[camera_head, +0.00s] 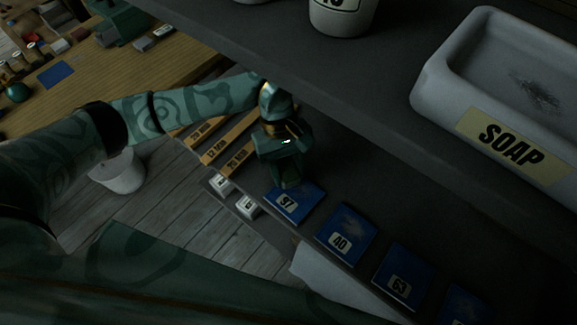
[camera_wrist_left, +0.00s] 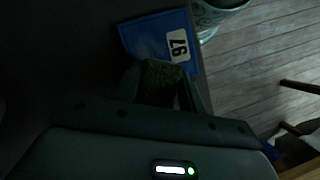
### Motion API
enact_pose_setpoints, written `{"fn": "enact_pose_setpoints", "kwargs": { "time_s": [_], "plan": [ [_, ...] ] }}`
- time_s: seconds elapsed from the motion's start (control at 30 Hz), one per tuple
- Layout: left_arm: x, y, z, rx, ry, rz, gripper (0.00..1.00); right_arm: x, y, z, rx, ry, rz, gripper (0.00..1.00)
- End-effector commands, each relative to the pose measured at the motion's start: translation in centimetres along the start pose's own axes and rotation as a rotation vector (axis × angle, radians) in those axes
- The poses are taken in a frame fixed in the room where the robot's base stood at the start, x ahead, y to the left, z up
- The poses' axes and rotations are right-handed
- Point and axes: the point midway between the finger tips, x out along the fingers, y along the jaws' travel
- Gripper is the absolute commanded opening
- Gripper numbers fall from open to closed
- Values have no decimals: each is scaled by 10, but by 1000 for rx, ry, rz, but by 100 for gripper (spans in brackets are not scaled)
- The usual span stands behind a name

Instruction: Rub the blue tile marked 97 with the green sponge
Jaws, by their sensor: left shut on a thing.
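The blue tile marked 97 (camera_head: 301,203) lies on the dark shelf, at the left end of a row of blue tiles. It also shows in the left wrist view (camera_wrist_left: 143,40), near the shelf edge. My left gripper (camera_head: 289,182) points down over the tile's far left part. It is shut on the green sponge (camera_wrist_left: 163,74), which shows between the fingers in the left wrist view. The sponge overlaps the tile's edge there; I cannot tell whether they touch. In the head view the gripper largely hides the sponge. My right gripper is not in view.
Blue tiles marked 40 (camera_head: 345,234) and 63 (camera_head: 402,277) lie to the right, with another beyond. A white SOAP basin (camera_head: 437,92) stands on the upper shelf at right. Small white blocks (camera_head: 248,207) and labelled wooden strips (camera_head: 226,143) lie left of the gripper.

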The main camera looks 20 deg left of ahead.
Motion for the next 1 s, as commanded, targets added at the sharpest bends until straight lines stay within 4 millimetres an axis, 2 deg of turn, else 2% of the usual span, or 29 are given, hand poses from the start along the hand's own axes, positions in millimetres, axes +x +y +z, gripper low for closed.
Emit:
{"fn": "enact_pose_setpoints", "kwargs": {
  "time_s": [0.67, 1.0],
  "plan": [
    [11, 0, -5, 0, -1, 0, 22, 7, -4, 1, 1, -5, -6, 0],
    [19, 13, 20, 2, -1, 0, 22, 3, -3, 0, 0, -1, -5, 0]
  ]
}}
